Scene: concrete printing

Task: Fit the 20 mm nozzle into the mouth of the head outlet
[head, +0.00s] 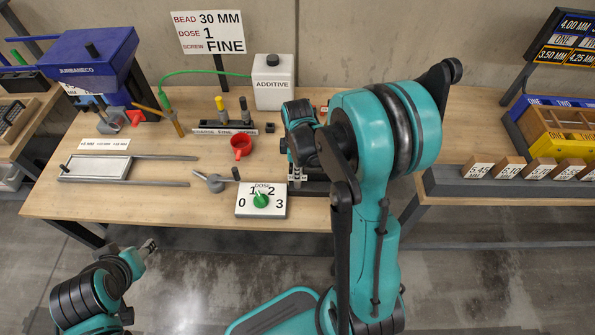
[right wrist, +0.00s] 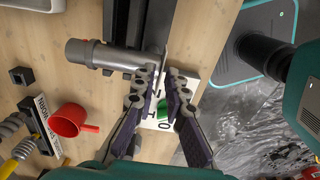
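My right gripper (head: 297,175) is low over the bench, behind the dose box, partly covered by my arm. In the right wrist view its two fingers (right wrist: 166,80) come close together at the tips. No nozzle can be made out between them. A grey tube (right wrist: 105,57), perhaps the head outlet's barrel, lies level beside the fingertips and runs against a dark rail (right wrist: 156,28). Its mouth is not clearly seen. I cannot identify the 20 mm nozzle. My left gripper (head: 149,246) is in front of the bench, touching nothing; its fingers are too small to read.
The dose box (head: 273,207) with a green knob sits at the front edge. A red cup (head: 241,148), a grey round piece (head: 213,182), a screw rack (head: 224,129) and a white additive bottle (head: 273,85) stand around. A shallow tray (head: 97,168) lies left.

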